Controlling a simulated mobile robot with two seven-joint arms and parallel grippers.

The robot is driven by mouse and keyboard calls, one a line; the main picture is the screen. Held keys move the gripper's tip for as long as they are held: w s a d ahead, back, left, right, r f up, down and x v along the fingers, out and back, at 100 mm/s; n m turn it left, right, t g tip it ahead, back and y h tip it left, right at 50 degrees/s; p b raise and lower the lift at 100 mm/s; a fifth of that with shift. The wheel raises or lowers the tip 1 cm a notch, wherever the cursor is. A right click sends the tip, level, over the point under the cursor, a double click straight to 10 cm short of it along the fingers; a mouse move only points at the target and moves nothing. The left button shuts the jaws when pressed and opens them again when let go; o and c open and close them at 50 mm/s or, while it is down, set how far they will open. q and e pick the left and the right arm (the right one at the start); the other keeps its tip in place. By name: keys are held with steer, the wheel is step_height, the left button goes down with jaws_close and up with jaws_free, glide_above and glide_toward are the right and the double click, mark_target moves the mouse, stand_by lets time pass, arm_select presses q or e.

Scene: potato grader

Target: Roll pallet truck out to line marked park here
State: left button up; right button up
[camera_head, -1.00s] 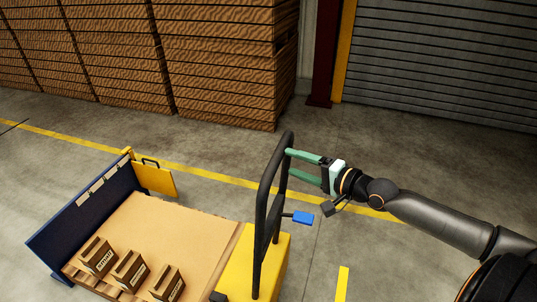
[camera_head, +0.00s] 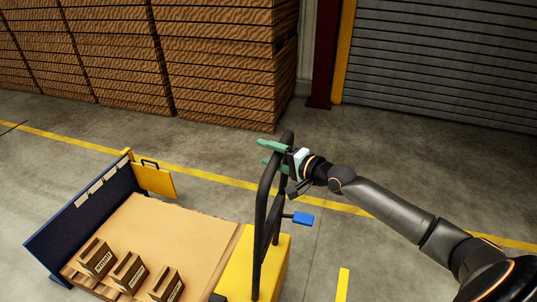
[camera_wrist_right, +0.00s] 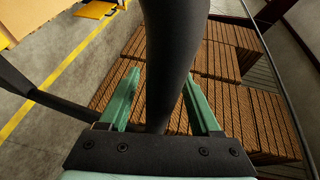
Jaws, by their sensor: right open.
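The pallet truck has a yellow body (camera_head: 250,265) and a tall black looped handle (camera_head: 261,220). A blue lever or pedal (camera_head: 302,218) sticks out at its right. My right gripper (camera_head: 261,152) is open at the top of the handle, with its green fingers reaching past the bar. My left gripper is not in view. A short yellow floor stripe (camera_head: 343,284) lies right of the truck; no "park here" lettering is readable.
A brown deck (camera_head: 190,235) with several small boxes (camera_head: 130,268) lies left of the truck, beside a blue panel (camera_head: 80,215) and a yellow panel (camera_head: 153,179). Stacked wooden crates (camera_head: 220,60) and a grey shutter (camera_head: 440,60) stand behind. The floor at right is clear.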

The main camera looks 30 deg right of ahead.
steer(key=shift+c, duration=0.3)
jaws_close()
stand_by(0.3)
stand_by(0.9)
